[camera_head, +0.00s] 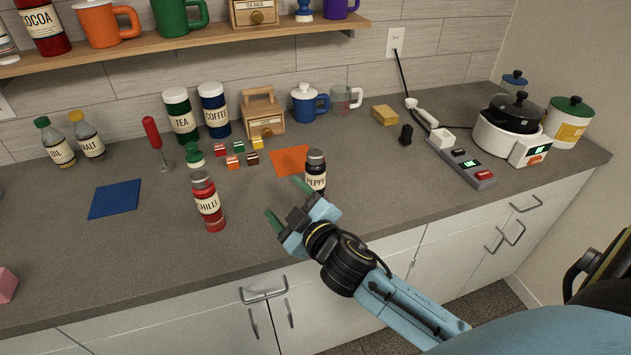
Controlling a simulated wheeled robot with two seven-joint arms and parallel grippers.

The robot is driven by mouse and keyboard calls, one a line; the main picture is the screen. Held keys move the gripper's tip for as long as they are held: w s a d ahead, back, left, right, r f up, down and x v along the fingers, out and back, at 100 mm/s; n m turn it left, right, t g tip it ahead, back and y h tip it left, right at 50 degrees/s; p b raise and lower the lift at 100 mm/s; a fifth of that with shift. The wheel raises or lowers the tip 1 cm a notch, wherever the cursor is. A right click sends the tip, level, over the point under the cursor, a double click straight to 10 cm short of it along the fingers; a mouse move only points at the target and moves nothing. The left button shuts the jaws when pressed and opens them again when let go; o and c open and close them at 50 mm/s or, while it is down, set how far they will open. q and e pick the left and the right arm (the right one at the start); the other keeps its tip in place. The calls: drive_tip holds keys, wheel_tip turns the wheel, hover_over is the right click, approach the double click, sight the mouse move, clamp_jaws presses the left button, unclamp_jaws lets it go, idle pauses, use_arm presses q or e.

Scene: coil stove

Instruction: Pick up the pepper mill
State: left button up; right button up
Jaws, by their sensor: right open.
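The pepper mill (316,168) is a small dark bottle with a pale label reading "PEPPE". It stands upright on the grey counter, just in front of an orange square mat. My right gripper (289,205) is at the counter's front edge, just left of and in front of the mill. Its green-tipped fingers are spread apart with nothing between them. The upper finger appears close to the mill's left side; I cannot tell whether it touches. The lower part of the mill is partly hidden by the gripper. My left gripper is not in view.
A red chilli bottle (208,203) stands left of the gripper, with a green-capped bottle (195,157) behind it. A slow cooker (508,130) is at right.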

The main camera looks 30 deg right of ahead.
drive_tip(key=w+a+r+n+y, duration=0.2)
drive_tip(key=a+r+n+y, duration=0.8)
drive_tip(key=r+n+y, duration=0.4)
drive_tip(key=n+g+h, duration=1.2)
drive_tip(key=g+h, duration=0.1)
drive_tip(key=h, duration=0.2)
approach(318, 156)
drive_tip(key=f, duration=0.2)
drive_tip(key=x, duration=0.2)
drive_tip(key=p+x, duration=0.1)
drive_tip(key=x, duration=0.4)
drive_tip(key=shift+w, duration=0.35)
drive_tip(key=shift+t, duration=0.3)
drive_tip(key=shift+p+x, duration=0.6)
drive_tip(key=shift+x, duration=2.15)
drive_tip(key=shift+w, duration=0.15)
